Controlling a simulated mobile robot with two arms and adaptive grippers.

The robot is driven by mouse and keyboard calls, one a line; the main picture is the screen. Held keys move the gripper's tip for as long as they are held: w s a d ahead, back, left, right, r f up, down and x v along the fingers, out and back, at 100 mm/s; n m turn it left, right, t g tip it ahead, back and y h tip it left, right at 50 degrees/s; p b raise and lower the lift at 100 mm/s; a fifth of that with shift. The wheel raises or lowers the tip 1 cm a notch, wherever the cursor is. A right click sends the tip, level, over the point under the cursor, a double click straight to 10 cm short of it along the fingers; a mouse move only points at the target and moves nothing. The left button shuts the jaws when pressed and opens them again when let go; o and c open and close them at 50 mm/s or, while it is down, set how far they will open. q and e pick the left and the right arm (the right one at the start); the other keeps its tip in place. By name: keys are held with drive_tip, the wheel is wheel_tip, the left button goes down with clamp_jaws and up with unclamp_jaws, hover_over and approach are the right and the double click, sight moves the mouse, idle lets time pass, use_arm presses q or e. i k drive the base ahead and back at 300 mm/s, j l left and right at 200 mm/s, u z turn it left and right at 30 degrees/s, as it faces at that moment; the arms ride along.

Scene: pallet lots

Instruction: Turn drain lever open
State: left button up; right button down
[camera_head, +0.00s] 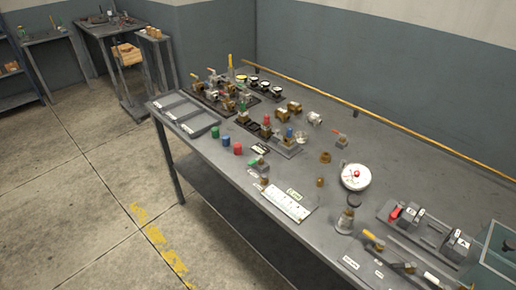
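Neither of my grippers shows in the head view. Several small valves with coloured handles stand on the long grey workbench (300,152). I cannot tell for sure which handle is the drain lever, as the labels are too small to read. A valve with a yellow-orange lever (373,237) lies near the front right, beside the glass-walled box. A white round gauge (355,177) with a red centre sits right of the middle.
Flat grey trays (185,115) lie at the bench's left end. A glass-walled box (497,260) stands at the right edge. The floor left of the bench is clear.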

sight(382, 243)
drive_tip(key=k+z, duration=0.15)
drive_tip(key=z, duration=1)
